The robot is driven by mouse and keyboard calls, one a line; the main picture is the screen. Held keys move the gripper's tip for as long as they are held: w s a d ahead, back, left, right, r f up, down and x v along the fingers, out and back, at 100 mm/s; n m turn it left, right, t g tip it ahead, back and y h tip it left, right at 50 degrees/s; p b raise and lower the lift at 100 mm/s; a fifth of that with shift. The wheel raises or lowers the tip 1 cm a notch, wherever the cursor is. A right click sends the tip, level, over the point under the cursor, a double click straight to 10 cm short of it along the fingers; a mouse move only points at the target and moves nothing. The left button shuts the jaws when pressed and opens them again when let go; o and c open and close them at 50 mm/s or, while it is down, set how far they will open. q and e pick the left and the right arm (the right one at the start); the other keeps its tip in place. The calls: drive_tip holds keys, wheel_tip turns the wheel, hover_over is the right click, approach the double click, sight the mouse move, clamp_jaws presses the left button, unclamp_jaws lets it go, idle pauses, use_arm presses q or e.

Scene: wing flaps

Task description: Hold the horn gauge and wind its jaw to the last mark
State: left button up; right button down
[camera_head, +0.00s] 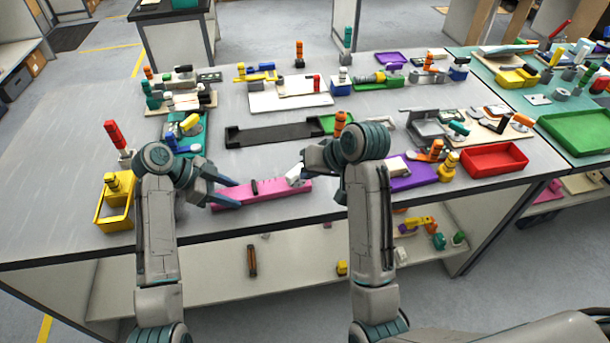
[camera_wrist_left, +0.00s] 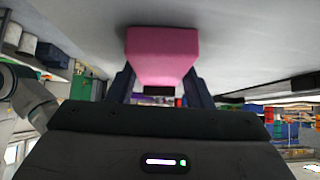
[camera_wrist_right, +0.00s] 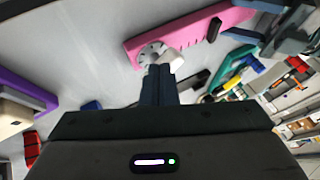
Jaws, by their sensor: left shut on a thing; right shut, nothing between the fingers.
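The horn gauge is a long pink bar (camera_head: 270,192) lying near the table's front edge. A small dark piece sits on its top near the middle. My left gripper (camera_head: 233,194) is shut on its left end, one finger on each side; the left wrist view shows the pink end (camera_wrist_left: 162,52) between the fingers. At the other end is a round marked dial (camera_wrist_right: 150,50) with a white knob or lever (camera_wrist_right: 166,57). My right gripper (camera_wrist_right: 163,72) is shut and empty, its tips at or very near the white part; I cannot tell whether they touch. The dial's reading is too small to tell.
A black tray (camera_head: 272,134) lies behind the gauge. A purple board (camera_head: 412,180) with parts and a red tray (camera_head: 495,159) lie to the right. A yellow bin (camera_head: 114,211) stands at the left. Bare table lies around the pink bar.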

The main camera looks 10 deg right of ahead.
drive_tip(key=v, duration=0.5)
drive_tip(key=s+f+n+y, duration=0.1)
drive_tip(key=f+n, duration=0.1)
drive_tip(key=f+n+t+y, duration=0.1)
drive_tip(key=n+y, duration=0.1)
drive_tip(key=s+f+n+t+y, duration=0.1)
drive_tip(key=f+n, duration=0.1)
drive_tip(key=shift+s+a+f+n+y, duration=0.3)
drive_tip(key=shift+s+n, duration=0.05)
drive_tip(key=shift+n, duration=0.05)
use_arm(q)
drive_tip(key=shift+c, duration=0.2)
use_arm(e)
drive_tip(key=s+d+f+n+t+y, duration=0.1)
drive_tip(key=s+d+n+t+y, duration=0.1)
drive_tip(key=s+t, duration=0.1)
drive_tip(key=t, duration=0.3)
approach(295, 177)
drive_tip(key=x, duration=0.6)
drive_tip(key=shift+w+a+f, duration=0.1)
drive_tip(key=shift+w+a, duration=0.1)
drive_tip(key=shift+w, duration=0.15)
